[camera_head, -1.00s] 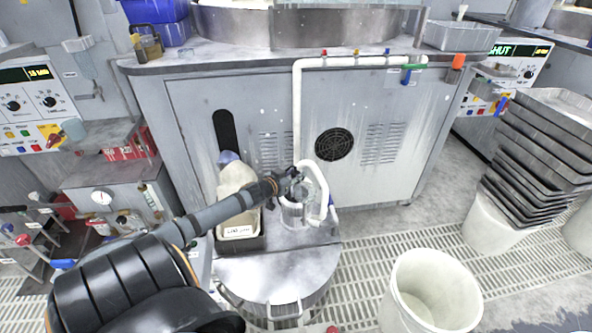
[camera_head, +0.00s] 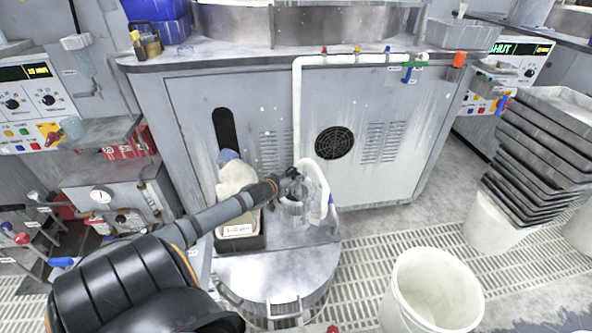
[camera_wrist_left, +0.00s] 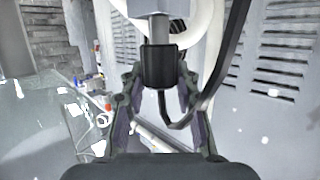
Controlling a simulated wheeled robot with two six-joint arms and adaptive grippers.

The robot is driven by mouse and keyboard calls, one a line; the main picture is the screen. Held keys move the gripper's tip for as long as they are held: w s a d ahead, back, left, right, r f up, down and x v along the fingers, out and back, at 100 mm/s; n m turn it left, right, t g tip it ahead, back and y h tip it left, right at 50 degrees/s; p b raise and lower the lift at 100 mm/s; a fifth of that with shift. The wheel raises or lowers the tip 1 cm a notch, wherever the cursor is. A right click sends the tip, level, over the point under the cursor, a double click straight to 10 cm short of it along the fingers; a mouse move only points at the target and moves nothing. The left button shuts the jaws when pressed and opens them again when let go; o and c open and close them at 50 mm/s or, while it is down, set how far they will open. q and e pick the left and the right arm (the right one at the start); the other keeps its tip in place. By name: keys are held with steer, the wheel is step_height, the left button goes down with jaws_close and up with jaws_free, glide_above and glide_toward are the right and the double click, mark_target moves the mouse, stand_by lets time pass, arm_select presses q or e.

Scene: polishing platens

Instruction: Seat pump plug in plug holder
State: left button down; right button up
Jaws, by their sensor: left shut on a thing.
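My left gripper (camera_head: 300,184) is beside the white hose loop above the grey pump (camera_head: 292,213) on the round metal lid. In the left wrist view its two fingers (camera_wrist_left: 160,112) are closed around a black block (camera_wrist_left: 160,68), which looks like the pump plug. A black cable (camera_wrist_left: 216,75) runs beside it and curls under it. The plug is too small to make out in the head view. I cannot pick out the plug holder for certain. My right gripper is not in view.
A white hose (camera_head: 298,110) rises along the grey cabinet (camera_head: 250,105) to a pipe with coloured valves. A white bucket (camera_head: 400,315) and stacked trays (camera_head: 540,160) stand to the right.

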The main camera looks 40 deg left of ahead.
mark_target(296, 174)
arm_select(q)
steer(key=shift+f+b, duration=0.75)
steer(key=shift+f, duration=0.25)
steer(key=c, duration=0.9)
jaws_free()
step_height(296, 174, up, 9)
steer(key=shift+a, duration=0.1)
steer(key=shift+r, duration=0.55)
